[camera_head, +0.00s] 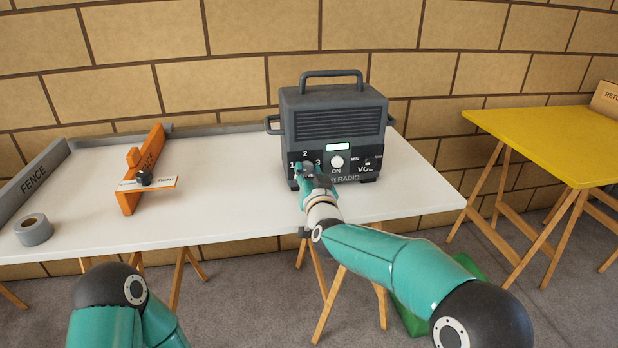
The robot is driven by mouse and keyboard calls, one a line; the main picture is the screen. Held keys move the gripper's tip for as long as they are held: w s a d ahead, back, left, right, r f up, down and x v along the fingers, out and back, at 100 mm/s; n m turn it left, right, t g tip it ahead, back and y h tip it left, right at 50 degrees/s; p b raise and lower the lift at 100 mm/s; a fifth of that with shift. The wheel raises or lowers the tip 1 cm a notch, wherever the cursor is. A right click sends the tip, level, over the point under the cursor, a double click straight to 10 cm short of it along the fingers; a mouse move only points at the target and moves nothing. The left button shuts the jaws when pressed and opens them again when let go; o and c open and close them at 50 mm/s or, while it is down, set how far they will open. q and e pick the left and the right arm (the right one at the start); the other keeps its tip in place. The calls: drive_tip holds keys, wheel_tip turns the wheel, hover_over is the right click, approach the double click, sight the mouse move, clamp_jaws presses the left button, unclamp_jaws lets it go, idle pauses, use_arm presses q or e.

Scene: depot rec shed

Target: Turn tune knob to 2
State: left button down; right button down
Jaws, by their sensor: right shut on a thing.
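A dark grey radio (336,128) with a top handle stands upright on the white table. Its front shows the numbers 1, 2 and 3 around the tune knob at the lower left. My right gripper (307,171) is at that spot, shut on the tune knob. The gripper hides most of the knob, so I cannot tell which number its pointer is at. My left gripper is out of view; only part of my left arm shows at the bottom left.
The white table (228,190) has free room left of the radio. An orange fence piece (144,165), a grey tape roll (33,229) and a grey fence (32,185) are at its left. A white ON button (337,162) is right of the knob. A yellow table (545,135) stands right.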

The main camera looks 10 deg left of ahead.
drive_tip(key=m+b, duration=0.3)
drive_tip(key=shift+d+f, duration=0.1)
drive_tip(key=shift+f, duration=0.15)
drive_tip(key=m+b, duration=0.3)
drive_tip(key=m, duration=0.2)
drive_tip(key=m+b, duration=0.3)
drive_tip(key=m, duration=0.1)
drive_tip(key=shift+w+d, duration=0.1)
drive_tip(key=shift+m+b, duration=0.95)
drive_tip(key=shift+m, duration=1.15)
